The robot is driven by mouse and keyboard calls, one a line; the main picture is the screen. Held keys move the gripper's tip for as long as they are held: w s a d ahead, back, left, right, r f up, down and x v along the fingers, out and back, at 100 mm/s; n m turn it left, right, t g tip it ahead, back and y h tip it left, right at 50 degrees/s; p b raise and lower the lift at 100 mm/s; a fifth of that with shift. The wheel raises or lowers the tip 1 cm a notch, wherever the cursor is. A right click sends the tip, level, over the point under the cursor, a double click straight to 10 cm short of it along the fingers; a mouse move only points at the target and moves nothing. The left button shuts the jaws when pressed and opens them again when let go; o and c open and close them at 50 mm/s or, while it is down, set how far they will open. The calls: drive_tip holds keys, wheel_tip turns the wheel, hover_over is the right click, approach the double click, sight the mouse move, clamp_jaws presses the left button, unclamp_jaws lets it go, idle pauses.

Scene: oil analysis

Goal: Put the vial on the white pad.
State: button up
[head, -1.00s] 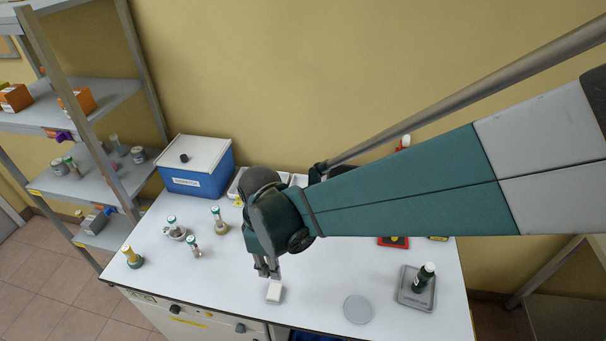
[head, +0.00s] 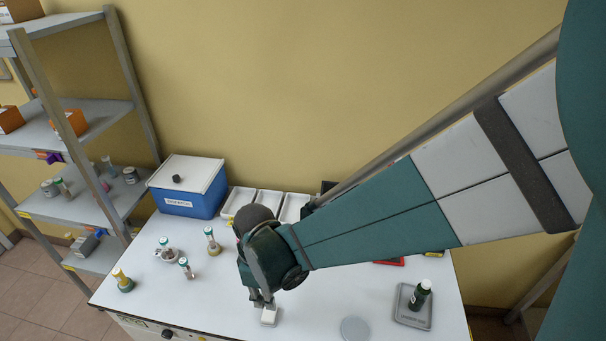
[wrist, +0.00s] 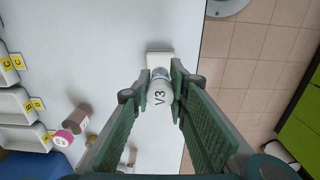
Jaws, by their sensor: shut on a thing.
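The vial (wrist: 160,94), seen from above with a pale cap marked V3, is between the fingers of my gripper (wrist: 159,85) in the wrist view. My gripper also shows in the head view (head: 262,301), pointing down and shut on the vial. The white pad (wrist: 160,60) is a small pale block just beyond the vial in the wrist view, partly covered by it. In the head view the pad (head: 268,318) is right below the fingertips. I cannot tell whether the vial touches the pad; the vial is hidden in the head view.
Several other vials (head: 186,269) stand on the left of the white table (head: 220,305). A dark bottle (head: 420,294) stands on a grey tray (head: 404,317) at the right, near a grey disc (head: 355,329). A blue box (head: 188,202) and white trays (head: 268,204) line the back.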

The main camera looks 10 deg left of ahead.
drive_tip(key=shift+f, duration=0.65)
drive_tip(key=shift+f, duration=2.05)
drive_tip(key=shift+f+b, duration=0.2)
drive_tip(key=shift+b, duration=0.15)
drive_tip(key=o, duration=0.9)
drive_tip(key=shift+r, duration=0.2)
drive_tip(key=shift+r+p, duration=0.65)
drive_tip(key=shift+r, duration=5.35)
